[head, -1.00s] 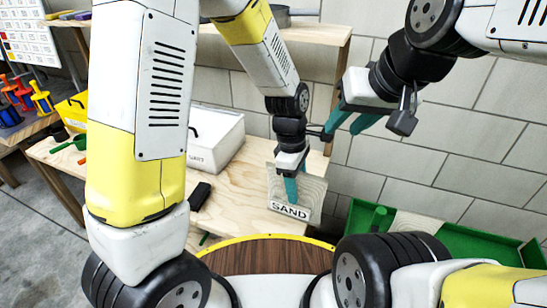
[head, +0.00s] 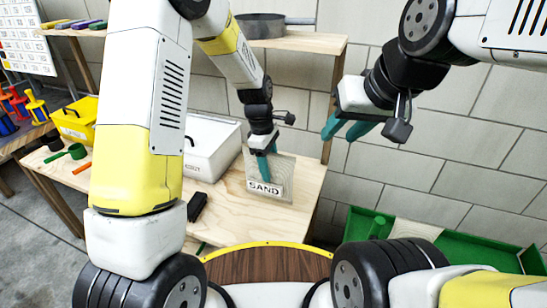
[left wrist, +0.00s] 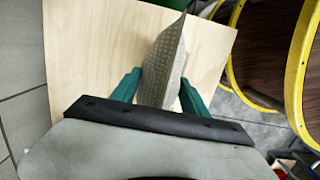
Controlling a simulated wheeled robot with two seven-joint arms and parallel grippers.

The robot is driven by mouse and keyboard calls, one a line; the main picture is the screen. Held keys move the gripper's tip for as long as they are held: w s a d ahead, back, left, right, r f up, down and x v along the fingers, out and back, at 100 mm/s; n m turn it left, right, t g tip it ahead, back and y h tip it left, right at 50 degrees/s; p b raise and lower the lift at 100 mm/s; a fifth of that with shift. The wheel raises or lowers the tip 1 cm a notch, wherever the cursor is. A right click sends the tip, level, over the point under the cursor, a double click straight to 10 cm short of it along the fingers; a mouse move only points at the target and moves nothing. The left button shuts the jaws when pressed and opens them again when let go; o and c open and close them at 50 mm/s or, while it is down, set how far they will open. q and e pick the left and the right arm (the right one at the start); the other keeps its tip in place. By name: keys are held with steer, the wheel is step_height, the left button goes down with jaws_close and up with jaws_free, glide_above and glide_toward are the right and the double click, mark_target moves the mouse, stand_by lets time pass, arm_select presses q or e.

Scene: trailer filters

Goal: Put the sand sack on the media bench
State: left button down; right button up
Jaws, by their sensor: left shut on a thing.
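The sand sack (head: 284,177) is a flat grey-beige sack with a "SAND" label, seen at the middle of the head view. My left gripper (head: 266,166) is shut on it. In the left wrist view the sack (left wrist: 163,62) stands edge-on between the two green fingers (left wrist: 160,90). A pale wooden bench (head: 228,222) lies under the sack, near its right end; I cannot tell whether the sack touches it. The wood top also shows in the left wrist view (left wrist: 85,45). My right gripper (head: 345,128) hangs in front of the wall, its green fingers apart and empty.
A white lidded box (head: 210,148) stands on the bench left of the sack, with a small black object (head: 197,207) in front. A green scoop (head: 74,152) and yellow box (head: 75,122) are further left. A shelf with a pan (head: 270,26) is above. Green trays (head: 470,245) stand right.

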arm_select(q)
steer(key=shift+w+a, duration=0.2)
steer(key=shift+w, duration=0.25)
steer(key=shift+w+a+f, duration=0.1)
steer(key=shift+w+f, duration=0.05)
steer(key=shift+f, duration=1.6)
steer(key=c, duration=0.6)
jaws_free()
steer(key=shift+f, duration=0.2)
